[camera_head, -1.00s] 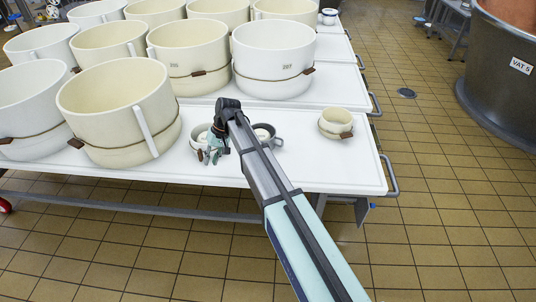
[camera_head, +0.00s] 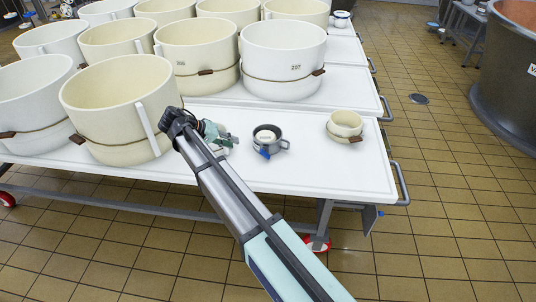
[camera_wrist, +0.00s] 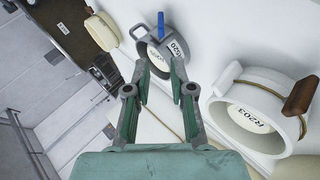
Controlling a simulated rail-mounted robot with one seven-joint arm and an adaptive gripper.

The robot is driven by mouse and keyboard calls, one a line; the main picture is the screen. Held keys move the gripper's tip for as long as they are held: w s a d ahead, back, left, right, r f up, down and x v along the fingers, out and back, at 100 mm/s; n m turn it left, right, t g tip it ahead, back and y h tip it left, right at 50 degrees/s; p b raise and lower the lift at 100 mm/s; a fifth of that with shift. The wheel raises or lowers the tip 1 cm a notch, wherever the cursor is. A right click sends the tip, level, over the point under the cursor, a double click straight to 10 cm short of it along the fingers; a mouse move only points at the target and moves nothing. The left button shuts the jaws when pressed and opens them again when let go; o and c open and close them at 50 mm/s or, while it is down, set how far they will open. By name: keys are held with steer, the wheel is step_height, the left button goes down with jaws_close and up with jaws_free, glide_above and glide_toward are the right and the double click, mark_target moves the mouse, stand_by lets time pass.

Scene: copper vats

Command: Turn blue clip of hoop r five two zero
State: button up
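The small grey hoop (camera_head: 278,145) stands on the white table right of my gripper in the head view, with its blue clip (camera_head: 264,153) at its front. In the wrist view the grey hoop (camera_wrist: 150,44) lies just beyond my fingertips; its label shows "520", the first part hidden or unclear. Its blue clip (camera_wrist: 161,25) points up in that view. My gripper (camera_wrist: 159,67) is open and empty, its two fingers apart and pointing at the grey hoop. In the head view my gripper (camera_head: 228,138) is left of the hoop, apart from it.
A white hoop marked R203 (camera_wrist: 262,125) with a brown clip (camera_wrist: 301,95) is close on the right in the wrist view. A small cream hoop (camera_head: 345,126) stands to the right. Large cream hoops (camera_head: 118,110) crowd the left and back. Bare table (camera_head: 300,175) lies in front.

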mark_target(260, 152)
steer(key=b+x, duration=0.1)
steer(key=x, duration=1.6)
steer(key=shift+w+f+b, duration=0.1)
steer(key=shift+w+b, duration=0.05)
steer(key=shift+b, duration=0.2)
jaws_close()
